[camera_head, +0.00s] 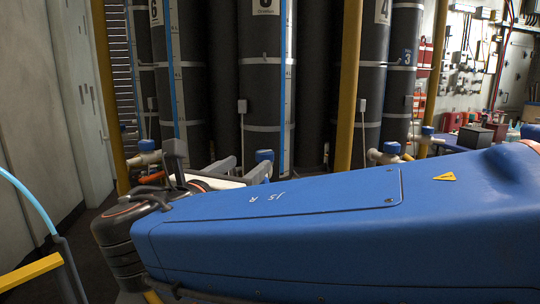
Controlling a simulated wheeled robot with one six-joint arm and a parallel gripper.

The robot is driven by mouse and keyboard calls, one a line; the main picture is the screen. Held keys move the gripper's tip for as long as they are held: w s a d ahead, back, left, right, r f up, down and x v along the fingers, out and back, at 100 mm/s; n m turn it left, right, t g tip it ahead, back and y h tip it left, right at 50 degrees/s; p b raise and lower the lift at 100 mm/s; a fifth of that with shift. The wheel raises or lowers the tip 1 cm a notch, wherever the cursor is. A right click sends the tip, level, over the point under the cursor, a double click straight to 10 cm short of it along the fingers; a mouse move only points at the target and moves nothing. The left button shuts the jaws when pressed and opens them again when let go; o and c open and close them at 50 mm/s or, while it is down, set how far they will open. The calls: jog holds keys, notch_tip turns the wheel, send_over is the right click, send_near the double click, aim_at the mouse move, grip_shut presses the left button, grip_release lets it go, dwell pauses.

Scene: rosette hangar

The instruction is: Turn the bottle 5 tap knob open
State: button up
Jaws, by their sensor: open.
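The middle dark bottle (258,100) has a partly cut-off label at the top of the picture. It stands between the bottle marked 6 (185,90) and the bottle marked 4 (372,90), so I take it as bottle 5. A blue tap knob (264,156) shows low in front of it; the tap body below is hidden by my arm. My gripper (240,168) is open, with grey fingers just left of this knob in the picture. I cannot tell whether they touch it. My blue forearm covers much of the lower view.
Other blue-knobbed taps stand at the left (146,145) and right (391,148). Yellow posts (350,85) rise before the bottles, with another post (108,90) at the left. A cluttered bench (475,135) is at the right. A pale wall (60,110) bounds the left.

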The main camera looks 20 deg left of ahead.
aim_at(261, 155)
jog(key=w, duration=0.9)
jog(key=shift+w+d, duration=0.1)
jog(key=shift+d, duration=0.1)
jog(key=c, duration=1.1)
